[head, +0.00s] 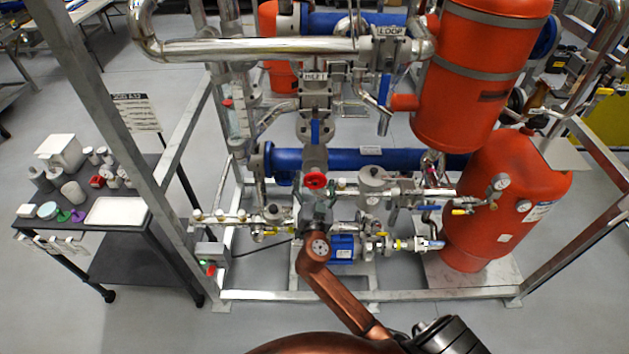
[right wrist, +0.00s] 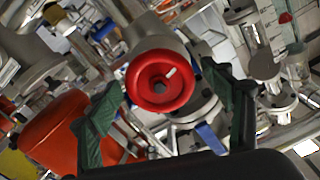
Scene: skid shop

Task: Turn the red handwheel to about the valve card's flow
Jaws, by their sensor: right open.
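The red handwheel (head: 316,181) sits on pipework at the centre of the skid. In the right wrist view the handwheel (right wrist: 160,80) faces the camera, with a white mark on its upper right rim. My right gripper (head: 316,193) is open at the handwheel. Its green fingers (right wrist: 165,86) stand either side of the wheel, with visible gaps. A white card (head: 137,112) with a black heading stands at the left; its small text is unreadable. A clear flow tube (head: 238,118) with a scale stands left of the handwheel. My left gripper is not in view.
Metal frame posts (head: 112,110) surround the skid. Orange tanks (head: 505,190) stand at the right, and a blue horizontal vessel (head: 365,160) lies behind the handwheel. Pipes and small valves crowd around the wheel. A dark cart (head: 125,246) with a tray and small parts stands left.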

